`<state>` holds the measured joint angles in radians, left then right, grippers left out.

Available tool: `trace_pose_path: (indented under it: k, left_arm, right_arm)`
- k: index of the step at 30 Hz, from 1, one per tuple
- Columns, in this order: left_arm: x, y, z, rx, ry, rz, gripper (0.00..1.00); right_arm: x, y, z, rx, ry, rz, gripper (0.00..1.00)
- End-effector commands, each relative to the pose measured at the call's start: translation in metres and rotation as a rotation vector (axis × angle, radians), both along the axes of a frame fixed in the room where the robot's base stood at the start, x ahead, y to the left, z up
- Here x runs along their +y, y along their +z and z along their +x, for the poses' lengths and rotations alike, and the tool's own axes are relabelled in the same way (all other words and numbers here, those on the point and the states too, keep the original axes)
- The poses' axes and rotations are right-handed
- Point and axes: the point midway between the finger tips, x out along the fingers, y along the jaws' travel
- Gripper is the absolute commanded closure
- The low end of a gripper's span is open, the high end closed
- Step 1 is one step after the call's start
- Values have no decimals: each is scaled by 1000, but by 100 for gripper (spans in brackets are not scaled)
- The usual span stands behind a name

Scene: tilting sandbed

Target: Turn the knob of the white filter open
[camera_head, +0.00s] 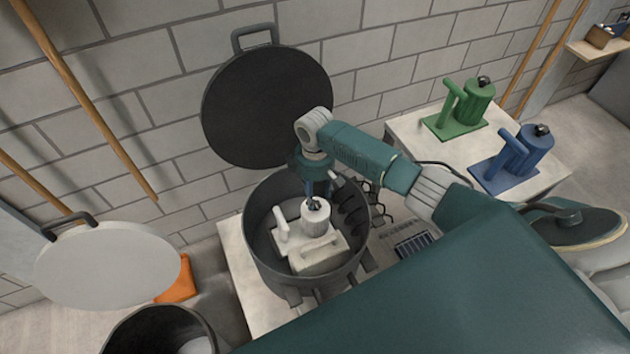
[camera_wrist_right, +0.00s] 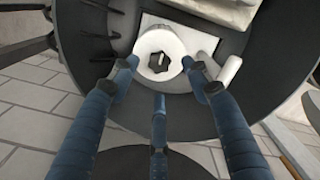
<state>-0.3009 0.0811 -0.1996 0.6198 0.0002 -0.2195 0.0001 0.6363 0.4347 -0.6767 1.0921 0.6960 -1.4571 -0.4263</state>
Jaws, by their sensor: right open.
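The right wrist view shows the knob (camera_wrist_right: 161,62) inside the filter's round white top (camera_wrist_right: 147,42). My right gripper (camera_head: 318,193) points down into the pot from above. In the wrist view its blue fingers (camera_wrist_right: 160,78) are spread open, around the filter top in the picture. Nothing is held. I cannot tell whether a fingertip touches the filter. My left gripper is not in view.
Dark hooks (camera_head: 352,208) line the pot's inner right wall. A green filter (camera_head: 466,104) and a blue filter (camera_head: 521,155) stand on a pale table (camera_head: 412,126) at right. A black round lid (camera_head: 268,108) leans on the brick wall; a white lid (camera_head: 105,265) is at left.

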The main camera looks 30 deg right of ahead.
Motion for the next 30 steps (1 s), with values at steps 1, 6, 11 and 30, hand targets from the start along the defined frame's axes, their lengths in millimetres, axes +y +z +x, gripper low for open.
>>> trace_pose_path:
  k: [1,6,11,30]
  left_arm:
    - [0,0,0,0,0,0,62]
    - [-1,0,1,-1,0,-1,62]
    - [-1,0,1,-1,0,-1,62]
    - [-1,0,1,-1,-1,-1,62]
  right_arm:
    - [-1,13,1,-6,2,0,52]
    - [-1,47,0,-4,2,-1,52]
    - [0,67,1,-3,0,0,52]
    - [0,74,0,0,0,0,52]
